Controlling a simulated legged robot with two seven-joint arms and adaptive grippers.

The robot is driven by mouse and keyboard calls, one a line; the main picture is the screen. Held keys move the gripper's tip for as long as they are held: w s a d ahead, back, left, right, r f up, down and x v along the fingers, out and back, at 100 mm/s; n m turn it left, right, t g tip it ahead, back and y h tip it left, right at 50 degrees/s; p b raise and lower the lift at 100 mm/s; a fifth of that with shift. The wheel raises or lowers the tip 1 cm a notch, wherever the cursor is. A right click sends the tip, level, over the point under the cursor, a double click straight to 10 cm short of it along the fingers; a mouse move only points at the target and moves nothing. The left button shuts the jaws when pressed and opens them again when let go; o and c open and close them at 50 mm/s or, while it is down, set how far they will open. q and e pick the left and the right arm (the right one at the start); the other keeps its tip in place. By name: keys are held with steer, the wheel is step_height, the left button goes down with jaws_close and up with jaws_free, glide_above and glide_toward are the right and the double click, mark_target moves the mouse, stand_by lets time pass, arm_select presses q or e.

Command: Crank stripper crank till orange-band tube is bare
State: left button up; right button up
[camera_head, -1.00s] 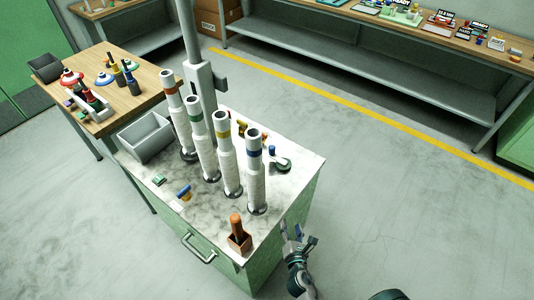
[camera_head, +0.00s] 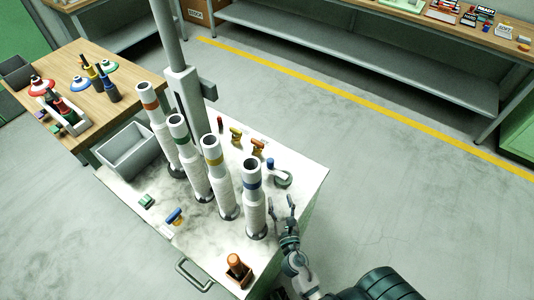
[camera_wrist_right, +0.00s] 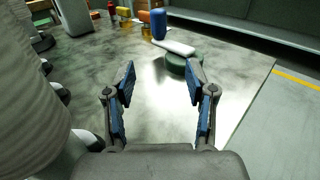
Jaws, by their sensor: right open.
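The orange-band tube (camera_head: 160,130) stands upright on the cart top, farthest back-left in a row of white tubes; its lower part is partly hidden by the green-band tube (camera_head: 188,155). A crank with an upright blue knob (camera_head: 270,163) and a dark green round base (camera_head: 283,180) stands at the cart's right side. In the right wrist view the blue knob (camera_wrist_right: 158,24) rises from a pale arm above the green base (camera_wrist_right: 184,66). My right gripper (camera_head: 283,204) is open and empty, right of the blue-band tube (camera_head: 252,200) and short of the crank. My left gripper is not in view.
Yellow (camera_head: 235,136) and orange (camera_head: 258,147) pieces lie behind the tubes. A grey bin (camera_head: 130,150), a grey post (camera_head: 183,90) and an orange-handled item in a small box (camera_head: 237,268) are also on the cart (camera_head: 150,225). The floor to the right is clear.

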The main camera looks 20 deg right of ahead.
steer(key=shift+w+d+r, duration=0.15)
steer(key=shift+w+d, duration=0.05)
steer(key=shift+w, duration=0.2)
steer(key=shift+w+d+r+p, duration=0.1)
steer(key=shift+w+r+p, duration=0.15)
steer(key=shift+w+p, duration=0.05)
steer(key=p, duration=0.1)
glide_toward(271, 167)
steer(key=x, duration=0.4)
steer(key=shift+w+a+r, duration=0.15)
steer(key=shift+a+r, duration=0.05)
steer(key=shift+a, duration=0.1)
steer(key=x, duration=0.3)
steer(key=d+x, duration=0.1)
steer(key=x, duration=0.3)
steer(key=shift+d+f, duration=0.15)
steer(key=shift+f, duration=0.05)
steer(key=shift+w+a+r, duration=0.1)
steer(key=shift+a+r, duration=0.05)
steer(key=shift+a, duration=0.35)
steer(key=shift+c, duration=1.3)
steer(key=c, duration=0.8)
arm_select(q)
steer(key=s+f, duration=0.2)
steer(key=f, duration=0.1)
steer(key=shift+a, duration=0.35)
arm_select(e)
steer(key=shift+d, duration=0.25)
jaws_close()
